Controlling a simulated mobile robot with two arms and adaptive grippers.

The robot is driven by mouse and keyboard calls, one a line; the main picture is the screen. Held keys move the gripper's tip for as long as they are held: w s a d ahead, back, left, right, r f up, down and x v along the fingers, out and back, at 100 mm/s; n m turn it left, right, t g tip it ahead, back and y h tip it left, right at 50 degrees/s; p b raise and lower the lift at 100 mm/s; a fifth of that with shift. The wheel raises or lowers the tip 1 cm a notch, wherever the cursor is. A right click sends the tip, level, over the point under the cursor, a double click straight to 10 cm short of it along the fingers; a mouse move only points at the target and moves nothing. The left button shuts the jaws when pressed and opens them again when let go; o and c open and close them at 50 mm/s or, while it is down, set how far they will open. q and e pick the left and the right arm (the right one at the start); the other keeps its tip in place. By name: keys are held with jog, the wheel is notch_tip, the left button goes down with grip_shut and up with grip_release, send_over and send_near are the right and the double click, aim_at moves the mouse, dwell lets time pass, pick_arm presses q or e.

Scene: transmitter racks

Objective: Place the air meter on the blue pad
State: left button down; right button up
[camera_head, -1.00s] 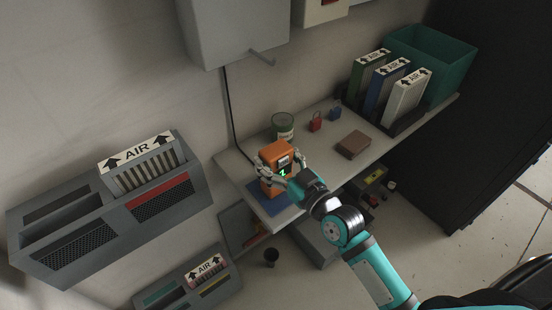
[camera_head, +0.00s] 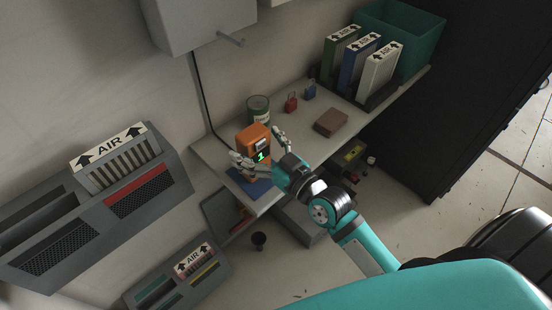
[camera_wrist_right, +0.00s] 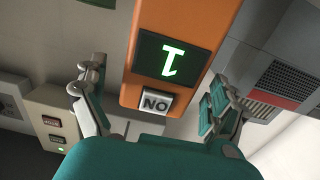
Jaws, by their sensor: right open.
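The air meter (camera_head: 254,138) is an orange box with a lit green digit on a dark display. It stands upright at the near left end of the shelf, apparently on the blue pad (camera_head: 262,188); its base is partly hidden by my right gripper. My right gripper (camera_head: 257,147) is open, with one finger on each side of the meter's front and gaps to it. In the right wrist view the meter (camera_wrist_right: 212,22) rises between the spread fingers of the gripper (camera_wrist_right: 155,78), with its display and a "NO" label facing the camera. My left gripper is out of view.
On the shelf (camera_head: 290,140) are a green can (camera_head: 258,108), a red padlock (camera_head: 291,103), a blue padlock (camera_head: 310,92), a brown block (camera_head: 331,122), upright AIR filters (camera_head: 357,65) and a teal bin (camera_head: 405,45). Grey vent units (camera_head: 85,225) are at left.

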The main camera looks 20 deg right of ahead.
jog(key=b+v, duration=0.1)
jog(key=v, duration=0.9)
jog(key=shift+s, duration=0.25)
